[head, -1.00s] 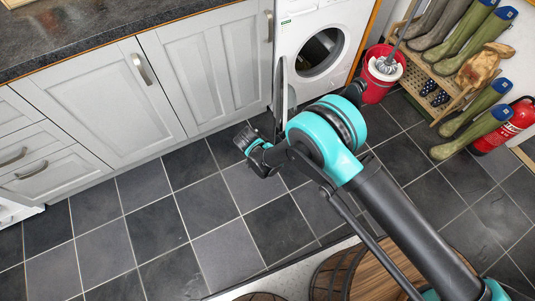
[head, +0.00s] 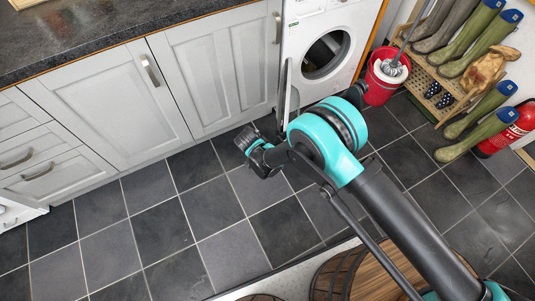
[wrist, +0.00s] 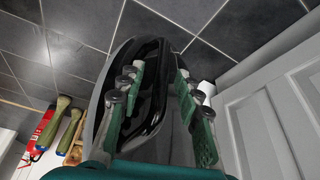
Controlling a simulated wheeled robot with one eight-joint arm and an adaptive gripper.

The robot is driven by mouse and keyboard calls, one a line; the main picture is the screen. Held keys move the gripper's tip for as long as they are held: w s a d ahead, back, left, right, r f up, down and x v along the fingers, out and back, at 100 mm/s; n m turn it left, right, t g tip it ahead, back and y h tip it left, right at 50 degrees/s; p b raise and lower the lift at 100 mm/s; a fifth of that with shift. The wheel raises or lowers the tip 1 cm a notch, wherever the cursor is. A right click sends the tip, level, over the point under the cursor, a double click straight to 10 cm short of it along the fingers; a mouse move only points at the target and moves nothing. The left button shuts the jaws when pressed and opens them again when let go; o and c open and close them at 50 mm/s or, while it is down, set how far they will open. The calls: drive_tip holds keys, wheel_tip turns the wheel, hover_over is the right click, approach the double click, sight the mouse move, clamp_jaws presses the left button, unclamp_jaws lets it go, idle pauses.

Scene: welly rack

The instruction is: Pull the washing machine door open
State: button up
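The white washing machine (head: 306,25) stands at the top centre of the head view, its round dark opening (head: 326,54) uncovered. Its door (head: 287,88) stands swung out on the left side, seen nearly edge-on. In the wrist view the door (wrist: 112,75) is a grey rim around glossy black glass, filling the middle. My gripper (wrist: 160,76) has its two fingers apart, with the dark glass showing between and behind them. I cannot tell whether a finger touches the door. In the head view my arm covers part of the door's lower area, and the fingertips are not clear.
Grey cabinets (head: 110,105) under a dark worktop (head: 95,30) run along the left. A red mop bucket (head: 379,88) stands right of the machine, with a boot rack (head: 425,88) and a red fire extinguisher (head: 512,133) beyond. The tiled floor (head: 150,235) at left is clear.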

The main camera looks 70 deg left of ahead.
drive_tip(key=v, duration=1.2)
drive_tip(key=shift+s, duration=0.1)
idle(0.4)
